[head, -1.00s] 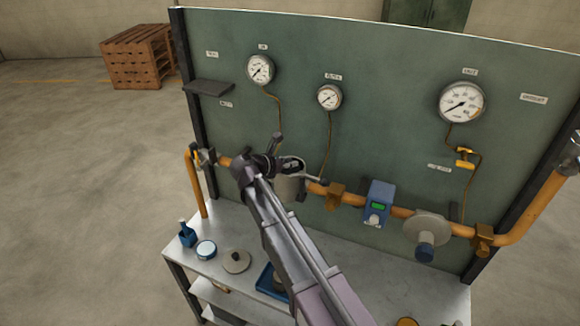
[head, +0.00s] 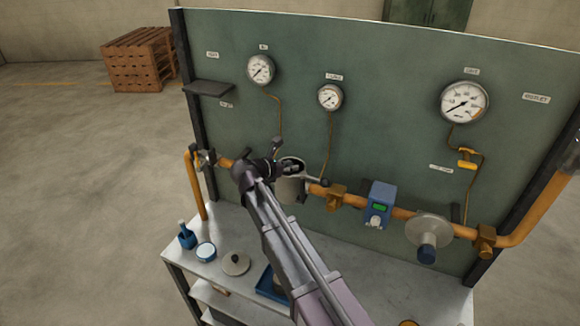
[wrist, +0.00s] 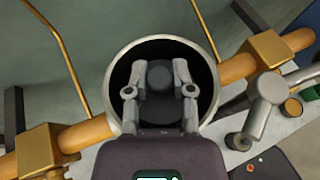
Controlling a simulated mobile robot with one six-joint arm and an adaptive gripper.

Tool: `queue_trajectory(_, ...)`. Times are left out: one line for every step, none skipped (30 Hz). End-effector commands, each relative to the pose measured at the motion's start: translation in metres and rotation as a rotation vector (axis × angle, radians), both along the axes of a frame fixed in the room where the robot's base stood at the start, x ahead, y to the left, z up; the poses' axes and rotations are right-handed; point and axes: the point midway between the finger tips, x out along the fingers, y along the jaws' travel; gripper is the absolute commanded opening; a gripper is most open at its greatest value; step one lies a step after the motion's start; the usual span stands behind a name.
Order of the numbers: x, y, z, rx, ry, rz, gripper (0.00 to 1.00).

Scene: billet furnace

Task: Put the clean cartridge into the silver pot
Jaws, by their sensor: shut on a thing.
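The silver pot (head: 289,190) is set in the orange pipe line on the panel, with its top open. In the wrist view, its pale round rim (wrist: 116,78) surrounds a dark interior. My gripper (wrist: 160,84) is over the pot's mouth, with both fingers inside the rim's outline. The fingers are shut on a dark round-topped cartridge (wrist: 159,74), seen from above. Its lower part is hidden, and I cannot tell how deep it sits or whether it touches the pot. In the head view, my arm's end hides the pot's left side.
The orange pipe (head: 342,200) runs both sides of the pot, with a blue meter (head: 380,203) to the right. A grey lid-like disc (head: 237,264), a round dish (head: 206,251) and a blue tray (head: 264,284) are on the bench below. Gauges hang on the panel behind.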

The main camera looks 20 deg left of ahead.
Motion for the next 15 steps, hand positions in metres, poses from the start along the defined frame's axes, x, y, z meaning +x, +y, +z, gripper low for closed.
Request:
queue_trajectory(0.0, -0.0001, 0.0005, 0.0, 0.0, 0.0, 0.0)
queue_trajectory(0.0001, -0.0002, 0.0004, 0.0, 0.0, 0.0, 0.37)
queue_trajectory(0.0001, -0.0002, 0.0004, 0.0, 0.0, 0.0, 0.49)
queue_trajectory(0.0001, -0.0002, 0.0005, 0.0, 0.0, 0.0, 0.58)
queue_trajectory(0.0001, -0.0002, 0.0005, 0.0, 0.0, 0.0, 0.65)
queue_trajectory(0.0001, -0.0002, 0.0005, 0.0, 0.0, 0.0, 0.65)
queue_trajectory(0.0002, -0.0002, 0.0004, 0.0, 0.0, 0.0, 0.65)
queue_trajectory(0.0002, -0.0003, 0.0004, 0.0, 0.0, 0.0, 0.65)
queue_trajectory(0.0002, -0.0003, 0.0004, 0.0, 0.0, 0.0, 0.65)
queue_trajectory(0.0002, -0.0003, 0.0004, 0.0, 0.0, 0.0, 0.65)
queue_trajectory(0.0002, -0.0003, 0.0004, 0.0, 0.0, 0.0, 0.65)
queue_trajectory(0.0002, -0.0003, 0.0004, 0.0, 0.0, 0.0, 0.65)
queue_trajectory(0.0002, -0.0003, 0.0004, 0.0, 0.0, 0.0, 0.65)
queue_trajectory(0.0002, -0.0003, 0.0004, 0.0, 0.0, -0.001, 0.65)
queue_trajectory(0.0003, -0.0004, 0.0005, 0.0, 0.0, -0.001, 0.65)
